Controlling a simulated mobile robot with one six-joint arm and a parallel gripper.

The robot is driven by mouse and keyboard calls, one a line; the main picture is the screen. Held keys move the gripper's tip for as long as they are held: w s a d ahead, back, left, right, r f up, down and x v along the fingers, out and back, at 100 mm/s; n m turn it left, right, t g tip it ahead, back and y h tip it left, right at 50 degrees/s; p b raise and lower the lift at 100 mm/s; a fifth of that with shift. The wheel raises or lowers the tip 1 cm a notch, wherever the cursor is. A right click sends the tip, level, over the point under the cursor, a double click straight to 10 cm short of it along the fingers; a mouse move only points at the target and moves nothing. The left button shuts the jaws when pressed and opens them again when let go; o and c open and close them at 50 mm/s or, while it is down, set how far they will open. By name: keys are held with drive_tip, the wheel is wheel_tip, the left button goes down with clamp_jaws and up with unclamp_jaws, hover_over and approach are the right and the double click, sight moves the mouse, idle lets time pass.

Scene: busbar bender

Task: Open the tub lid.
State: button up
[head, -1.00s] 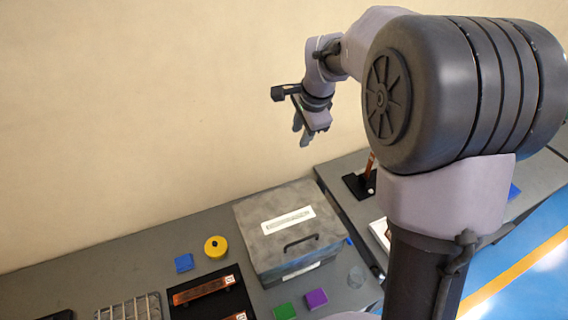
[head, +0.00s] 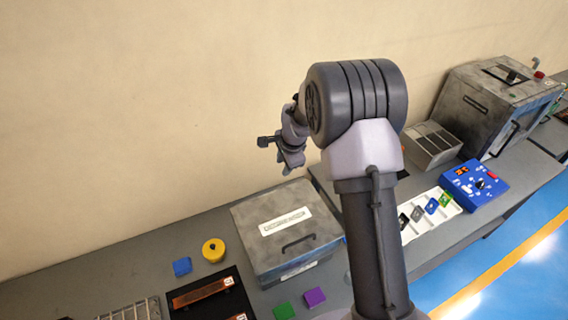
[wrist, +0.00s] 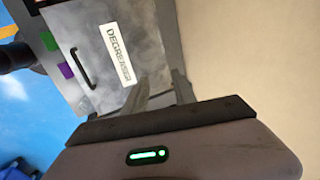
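The tub (head: 290,233) is a grey box on the bench with its lid shut flat. The lid carries a white label and a black bar handle (head: 298,244) near its front edge. In the wrist view the lid (wrist: 115,25) reads DEGREASER, and the handle (wrist: 82,68) shows at its left. My gripper (head: 290,168) is up in the air above and behind the tub, near the wall, apart from the lid and handle. In the wrist view my gripper (wrist: 160,80) shows two fingers with a gap between them and nothing held.
A yellow round container (head: 213,251) and a blue block (head: 182,266) stand left of the tub. Green (head: 284,311) and purple (head: 315,297) blocks lie in front. A blue control box (head: 475,186) and a large grey machine (head: 492,105) stand on the right bench.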

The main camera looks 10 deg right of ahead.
drive_tip(key=shift+a, duration=0.15)
clamp_jaws()
idle(1.0)
drive_tip(key=shift+o, duration=0.3)
unclamp_jaws()
drive_tip(key=shift+r, duration=0.1)
drive_tip(key=b+v, duration=0.1)
drive_tip(key=v, duration=1.6)
drive_tip(key=shift+r+b, duration=0.2)
drive_tip(key=shift+b, duration=0.2)
